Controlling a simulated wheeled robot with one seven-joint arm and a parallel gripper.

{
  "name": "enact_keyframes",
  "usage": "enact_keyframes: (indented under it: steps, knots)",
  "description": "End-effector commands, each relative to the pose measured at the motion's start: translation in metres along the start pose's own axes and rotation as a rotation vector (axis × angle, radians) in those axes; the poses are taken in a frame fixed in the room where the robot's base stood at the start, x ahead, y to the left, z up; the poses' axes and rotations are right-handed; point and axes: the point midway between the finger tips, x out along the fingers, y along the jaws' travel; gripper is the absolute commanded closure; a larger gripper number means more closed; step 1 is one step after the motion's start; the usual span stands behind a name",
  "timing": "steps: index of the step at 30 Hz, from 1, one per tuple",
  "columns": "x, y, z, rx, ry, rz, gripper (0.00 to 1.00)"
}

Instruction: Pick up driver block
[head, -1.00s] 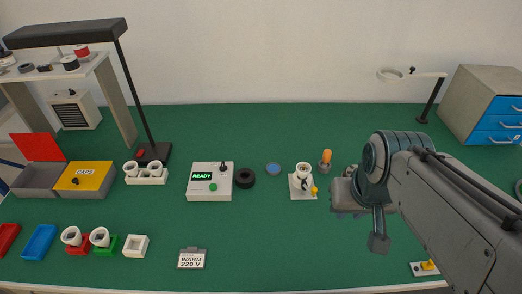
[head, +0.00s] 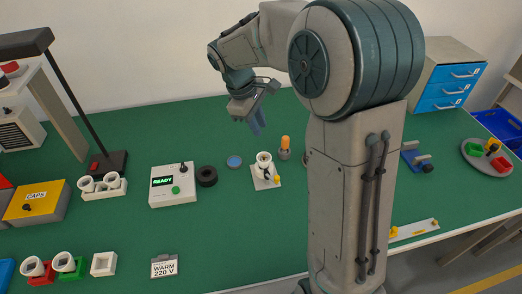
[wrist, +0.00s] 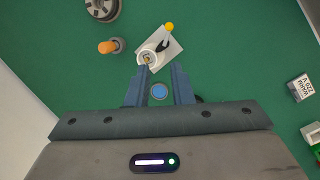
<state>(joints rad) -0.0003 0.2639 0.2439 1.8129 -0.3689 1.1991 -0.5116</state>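No part bears a label that marks it as the driver block, so I cannot tell which one it is. An upright orange handle in a small grey round holder (head: 285,149) stands on the green table; it also shows in the wrist view (wrist: 108,46), left of my fingers. Beside it is a white plate with a white socket and a yellow knob (head: 265,170), also in the wrist view (wrist: 172,45). My gripper (head: 257,123) is open and empty above the table's back part. Its fingers (wrist: 160,82) are apart, with a blue disc (wrist: 159,91) on the table between them in view.
A READY box (head: 172,187), black ring (head: 207,176) and WARM 220 V sign (head: 164,267) lie left. A blue-and-grey fixture (head: 416,160) and a round grey tray (head: 468,148) with coloured pieces are right. My arm hides the table's middle right. Green table at front centre is clear.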

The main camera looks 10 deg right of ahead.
Motion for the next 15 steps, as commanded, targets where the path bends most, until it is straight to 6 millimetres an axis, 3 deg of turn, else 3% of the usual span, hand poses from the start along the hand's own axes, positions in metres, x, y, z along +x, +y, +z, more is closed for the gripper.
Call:
enact_keyframes:
  steps: [6,15]
  knots:
    - [0.029,0.029,-0.053,-0.222,-0.074,-0.026,0.80]
    - [0.054,0.043,-0.082,-0.353,-0.112,-0.044,0.80]
